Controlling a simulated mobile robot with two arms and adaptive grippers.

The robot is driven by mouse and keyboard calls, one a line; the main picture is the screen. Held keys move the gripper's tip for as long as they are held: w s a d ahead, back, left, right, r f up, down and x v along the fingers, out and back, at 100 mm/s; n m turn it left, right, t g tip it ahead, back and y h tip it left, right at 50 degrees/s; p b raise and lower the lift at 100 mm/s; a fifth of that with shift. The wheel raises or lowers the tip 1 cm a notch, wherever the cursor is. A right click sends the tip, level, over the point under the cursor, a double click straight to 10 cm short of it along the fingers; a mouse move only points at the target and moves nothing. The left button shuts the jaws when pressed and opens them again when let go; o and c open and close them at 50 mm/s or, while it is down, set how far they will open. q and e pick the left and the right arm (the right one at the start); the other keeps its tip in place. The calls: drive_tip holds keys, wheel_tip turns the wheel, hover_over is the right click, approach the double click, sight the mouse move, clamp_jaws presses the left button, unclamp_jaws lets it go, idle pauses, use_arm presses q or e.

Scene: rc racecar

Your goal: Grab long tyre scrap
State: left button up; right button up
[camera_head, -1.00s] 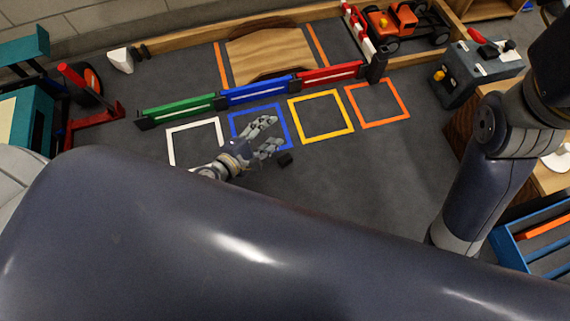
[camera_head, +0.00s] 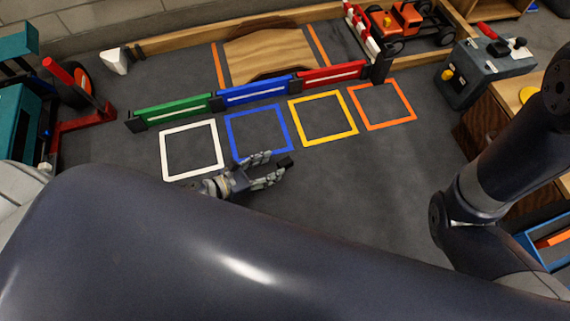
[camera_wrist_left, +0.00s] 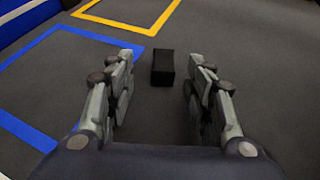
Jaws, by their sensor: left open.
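The long tyre scrap looks to be the small black block (camera_wrist_left: 163,68) on the dark floor in the left wrist view. It lies just beyond the fingertips and between the lines of the two fingers. My left gripper (camera_wrist_left: 165,75) is open, with nothing between its fingers. In the head view the black block (camera_head: 285,163) sits at the fingertips of my left gripper (camera_head: 277,168), close to the near edge of the blue square. From these views I cannot tell whether a finger touches it. My right gripper does not show.
White (camera_head: 163,155), blue (camera_head: 232,135), yellow (camera_head: 325,142) and orange (camera_head: 384,125) floor squares lie in a row. Green (camera_head: 175,106), blue (camera_head: 255,90) and red (camera_head: 330,74) barriers stand behind them. Floor right of the block is clear.

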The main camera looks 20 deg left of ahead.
sight(286, 161)
use_arm(q)
drive_tip(key=b+x, duration=0.2)
drive_tip(key=x, duration=0.2)
drive_tip(key=shift+d+b, duration=0.3)
drive_tip(key=shift+b, duration=0.1)
drive_tip(key=shift+w+d, duration=0.25)
drive_tip(key=shift+w, duration=0.05)
drive_tip(key=c, duration=0.9)
